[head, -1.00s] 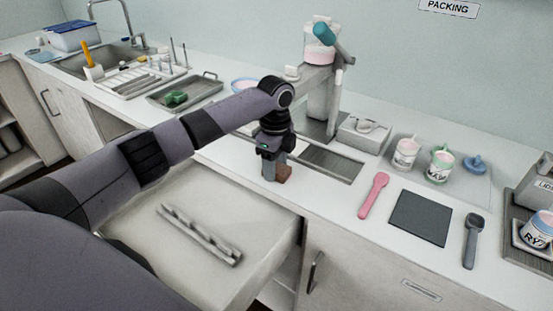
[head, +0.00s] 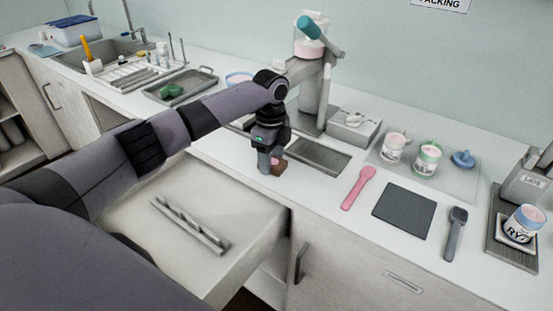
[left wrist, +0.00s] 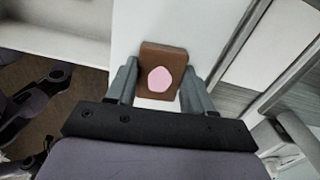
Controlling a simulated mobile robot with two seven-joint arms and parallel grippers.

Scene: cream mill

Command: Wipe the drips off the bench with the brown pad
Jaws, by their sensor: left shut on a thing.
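My left gripper (head: 270,168) is shut on the brown pad (head: 281,169), low at the bench top (head: 232,163), just left of the drain grate. The left wrist view shows the pad (left wrist: 150,52) between the two fingers, with a rounded pink patch (left wrist: 160,80) over its face. A bit of pink also shows at the pad in the head view. I cannot tell whether the pad touches the bench. I see no clear drips on the bare bench around it; the bench behind the arm and pad is hidden. My right gripper is not in view.
A pink spatula (head: 358,188), a dark mat (head: 404,211) and a grey scoop (head: 455,233) lie to the right. Jars (head: 427,158) stand behind. An open drawer (head: 185,255) juts out below the arm.

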